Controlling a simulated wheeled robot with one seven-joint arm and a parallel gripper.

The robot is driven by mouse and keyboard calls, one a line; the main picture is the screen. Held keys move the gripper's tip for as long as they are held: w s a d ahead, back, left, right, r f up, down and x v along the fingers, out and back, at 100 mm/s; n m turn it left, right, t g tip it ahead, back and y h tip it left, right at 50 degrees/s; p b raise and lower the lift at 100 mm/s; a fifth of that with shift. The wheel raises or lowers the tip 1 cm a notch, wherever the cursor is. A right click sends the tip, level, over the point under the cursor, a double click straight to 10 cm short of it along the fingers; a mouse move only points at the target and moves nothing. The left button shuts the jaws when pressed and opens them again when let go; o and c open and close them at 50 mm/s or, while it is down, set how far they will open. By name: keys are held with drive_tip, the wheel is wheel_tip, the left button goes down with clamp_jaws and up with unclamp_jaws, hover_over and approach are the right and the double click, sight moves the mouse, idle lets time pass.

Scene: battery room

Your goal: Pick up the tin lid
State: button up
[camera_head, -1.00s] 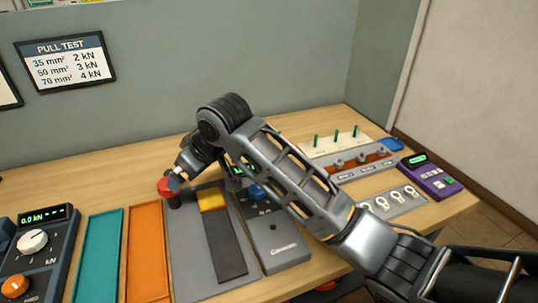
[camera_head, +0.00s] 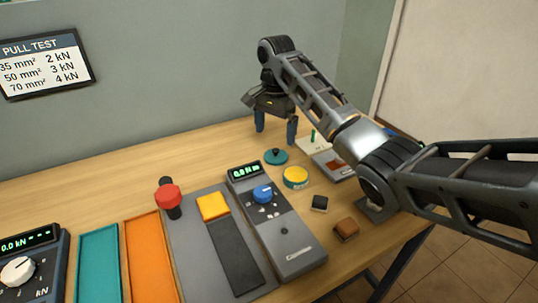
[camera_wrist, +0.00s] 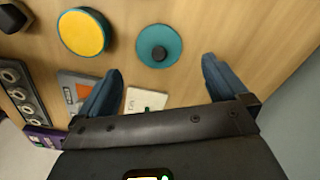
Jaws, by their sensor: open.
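The tin lid (camera_head: 276,157) is a round teal disc with a small dark knob, lying on the table. In the wrist view the lid (camera_wrist: 172,42) lies beyond the fingertips, roughly centred on the gap between them. A round tin (camera_head: 296,178) with yellow contents or top stands close to the lid; it also shows in the wrist view (camera_wrist: 82,32). My gripper (camera_head: 276,132) is open and empty, pointing down above the table behind the lid. Its blue fingers (camera_wrist: 160,78) are apart and do not touch the lid.
A grey meter (camera_head: 285,232) with a blue knob stands left of the tin. A black block (camera_head: 320,203) and a brown block (camera_head: 346,230) lie in front. A red-knobbed lever (camera_head: 168,196) is further left. A white board (camera_head: 310,146) lies right of the lid, partly hidden by my arm.

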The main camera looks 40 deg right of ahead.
sight(275, 150)
drive_tip(key=shift+s+f+p, duration=0.15)
drive_tip(key=shift+f+p, duration=0.2)
drive_tip(key=shift+f, duration=3.15)
drive_tip(key=c, duration=0.9)
drive_tip(key=shift+o, duration=0.2)
drive_tip(key=shift+r, duration=0.1)
